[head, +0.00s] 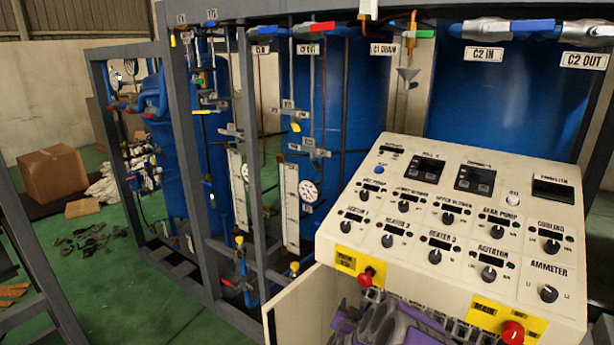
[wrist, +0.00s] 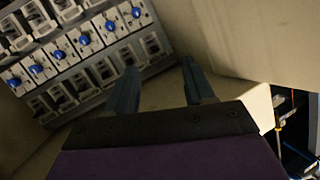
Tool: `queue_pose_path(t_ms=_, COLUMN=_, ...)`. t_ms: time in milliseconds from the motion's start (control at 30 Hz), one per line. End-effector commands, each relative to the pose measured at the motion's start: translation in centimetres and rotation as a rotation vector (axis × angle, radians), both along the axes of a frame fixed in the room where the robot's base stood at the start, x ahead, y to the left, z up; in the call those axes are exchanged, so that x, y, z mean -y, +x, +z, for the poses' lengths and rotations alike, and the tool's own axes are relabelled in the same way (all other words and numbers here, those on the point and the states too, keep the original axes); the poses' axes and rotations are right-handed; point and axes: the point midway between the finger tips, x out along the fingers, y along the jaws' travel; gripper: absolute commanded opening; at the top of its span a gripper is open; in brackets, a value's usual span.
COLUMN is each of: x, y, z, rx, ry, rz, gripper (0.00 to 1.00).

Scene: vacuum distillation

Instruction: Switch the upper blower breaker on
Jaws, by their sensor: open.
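Breakers sit in rows inside the cabinet under the control panel. In the wrist view a row of white breakers with blue round parts (wrist: 86,39) crosses the upper left. No label is readable, so I cannot tell which is the upper blower breaker. My gripper (wrist: 159,65) is open and empty, its two fingers pointing toward the cabinet, just right of and below the breaker rows. It touches no breaker that I can see. In the head view my purple arm (head: 385,325) covers much of the cabinet opening, and few breakers show behind it.
The sloped white control panel (head: 400,262) with knobs and displays overhangs the opening. Red switches on yellow plates (head: 366,276) (head: 512,332) stick out from its front. A pale cabinet door (head: 302,308) stands open at left. Grey frames, pipes and blue tanks (head: 345,90) stand behind.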

Motion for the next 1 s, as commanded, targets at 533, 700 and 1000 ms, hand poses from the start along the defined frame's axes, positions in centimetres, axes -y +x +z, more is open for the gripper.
queue_pose_path(t_ms=533, x=-13.4, y=-8.1, z=13.0, rx=-0.364, ry=0.201, rz=0.501, gripper=0.53)
queue_pose_path(t_ms=700, x=-14.3, y=-13.8, z=15.9, rx=-0.507, ry=0.176, rz=0.614, gripper=0.53)
queue_pose_path(t_ms=1000, x=-12.0, y=-25.8, z=19.2, rx=-0.791, ry=0.083, rz=0.710, gripper=0.53)
